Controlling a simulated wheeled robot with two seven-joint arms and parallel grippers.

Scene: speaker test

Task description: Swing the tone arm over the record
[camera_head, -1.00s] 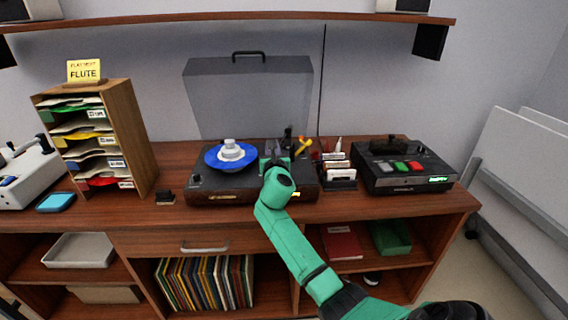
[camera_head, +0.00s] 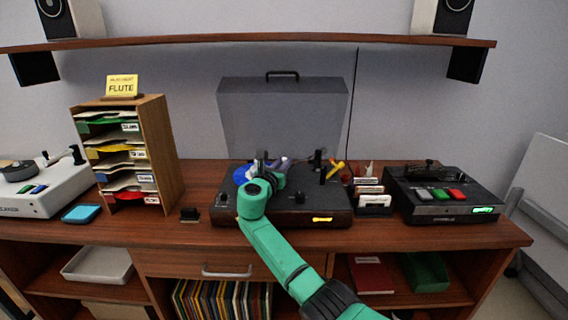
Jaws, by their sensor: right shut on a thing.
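The turntable (camera_head: 338,212) is a dark wooden box on the desk with its smoky lid (camera_head: 285,115) raised. The blue record (camera_head: 241,174) lies on it, and my right arm covers most of it. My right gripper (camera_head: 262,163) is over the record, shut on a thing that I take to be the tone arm. The fingers and my green wrist hide the grip, so I cannot tell how high the tone arm is. A dark post (camera_head: 318,159) stands at the turntable's back right. My left gripper is not in view.
A wooden sorter (camera_head: 160,150) with a FLUTE sign stands left, and a white device (camera_head: 35,193) lies beyond it. Small card boxes (camera_head: 373,203) and a black deck (camera_head: 445,200) stand right of the turntable.

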